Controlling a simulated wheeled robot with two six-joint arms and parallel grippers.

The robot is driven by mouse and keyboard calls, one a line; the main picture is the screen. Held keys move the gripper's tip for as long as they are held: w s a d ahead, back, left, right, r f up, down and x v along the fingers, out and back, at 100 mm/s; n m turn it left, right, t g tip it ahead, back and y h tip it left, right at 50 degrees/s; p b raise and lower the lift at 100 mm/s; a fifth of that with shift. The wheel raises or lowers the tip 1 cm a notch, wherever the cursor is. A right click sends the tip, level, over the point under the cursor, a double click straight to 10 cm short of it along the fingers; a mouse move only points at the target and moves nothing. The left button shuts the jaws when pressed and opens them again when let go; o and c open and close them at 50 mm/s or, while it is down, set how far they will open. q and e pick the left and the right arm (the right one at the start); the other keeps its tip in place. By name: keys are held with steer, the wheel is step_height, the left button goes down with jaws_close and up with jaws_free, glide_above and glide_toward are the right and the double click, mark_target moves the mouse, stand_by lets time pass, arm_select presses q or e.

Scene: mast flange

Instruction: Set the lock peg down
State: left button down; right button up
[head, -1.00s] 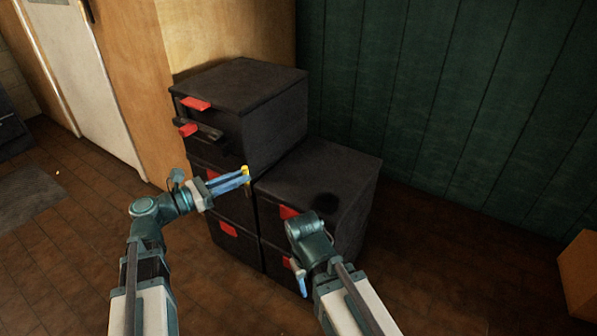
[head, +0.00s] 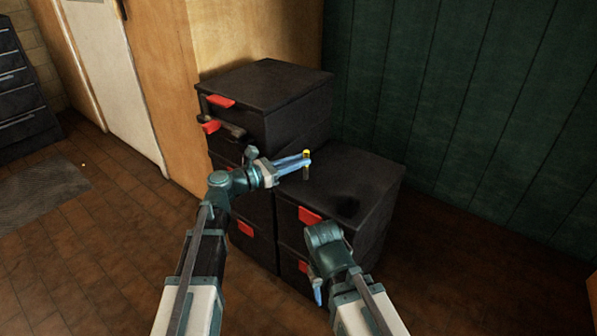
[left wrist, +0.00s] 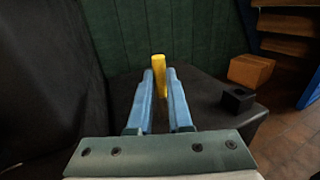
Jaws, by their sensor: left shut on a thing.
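The lock peg (head: 306,155) has a yellow top and a darker lower part, and is roughly upright. My left gripper (head: 304,162) is shut on it, with its blue fingers around it below the yellow end. The peg shows between the fingertips in the left wrist view (left wrist: 159,75). In the head view it appears over the top of the low black cabinet (head: 375,178); I cannot tell its exact height. My right gripper (head: 318,293) hangs low in front of that cabinet; its finger opening cannot be made out.
A taller black drawer cabinet (head: 265,88) with red handles stands left of the low one, with a drawer front slightly out. In the left wrist view a small black block with a hole (left wrist: 237,98) sits near the low top's edge. A brown box (left wrist: 250,70) lies beyond.

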arm_select(q)
steer(key=shift+f+b, duration=1.1)
steer(key=shift+f, duration=0.35)
steer(key=shift+f, duration=0.1)
steer(key=shift+f, duration=0.15)
steer(key=c, duration=0.8)
jaws_free()
steer(key=shift+c, duration=0.2)
steer(key=shift+r, duration=0.2)
steer(key=shift+s+a, duration=0.15)
steer(key=shift+a, duration=0.15)
steer(key=v, duration=1.1)
steer(key=shift+a, duration=0.2)
